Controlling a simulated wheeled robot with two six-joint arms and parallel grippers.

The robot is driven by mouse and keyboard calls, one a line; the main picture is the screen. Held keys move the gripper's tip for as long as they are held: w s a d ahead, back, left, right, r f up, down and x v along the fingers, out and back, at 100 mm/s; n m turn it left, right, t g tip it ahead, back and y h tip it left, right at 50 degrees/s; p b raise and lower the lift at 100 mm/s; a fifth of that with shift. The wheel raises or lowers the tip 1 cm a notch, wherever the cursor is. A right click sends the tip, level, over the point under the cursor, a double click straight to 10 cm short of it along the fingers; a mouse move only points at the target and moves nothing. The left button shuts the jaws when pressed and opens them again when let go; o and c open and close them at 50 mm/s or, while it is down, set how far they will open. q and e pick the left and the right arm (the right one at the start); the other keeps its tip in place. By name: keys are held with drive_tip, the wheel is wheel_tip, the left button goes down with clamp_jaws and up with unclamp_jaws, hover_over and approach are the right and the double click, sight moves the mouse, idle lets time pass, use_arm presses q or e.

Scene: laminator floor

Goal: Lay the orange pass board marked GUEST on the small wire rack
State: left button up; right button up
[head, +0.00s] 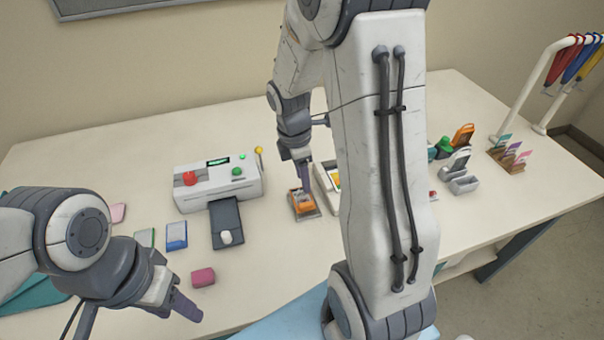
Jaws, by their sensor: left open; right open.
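An orange board (302,208) lies on what looks like the small wire rack (313,215), right of the laminator. Any marking on it is too small to read. My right gripper (303,190) reaches down from above, with its fingertips at the board and partly covering it. It is open; whether it touches the board I cannot tell. My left gripper (187,308) is open and empty over the front left of the table, near a pink block.
The white laminator (218,182) has a dark tray (226,222) in front. A pink block (203,277) and a blue-edged card stack (177,236) lie left. Card holders (507,160) and a lanyard stand (545,85) are at right. My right arm hides the middle of the table.

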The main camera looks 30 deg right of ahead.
drive_tip(key=s+a+r+m, duration=0.1)
drive_tip(key=s+a+r, duration=0.15)
drive_tip(key=a, duration=0.45)
drive_tip(key=s+a+r+m, duration=0.2)
drive_tip(key=a+r, duration=0.1)
drive_tip(key=a, duration=0.3)
drive_tip(key=s+a+r+m+y, duration=0.2)
drive_tip(key=s+a+m, duration=0.2)
drive_tip(key=s+a, duration=0.6)
drive_tip(key=s, duration=0.4)
drive_tip(key=shift+s+r+m, duration=0.15)
drive_tip(key=shift+r+m, duration=0.2)
drive_tip(key=shift+m, duration=0.05)
drive_tip(key=shift+a, duration=0.2)
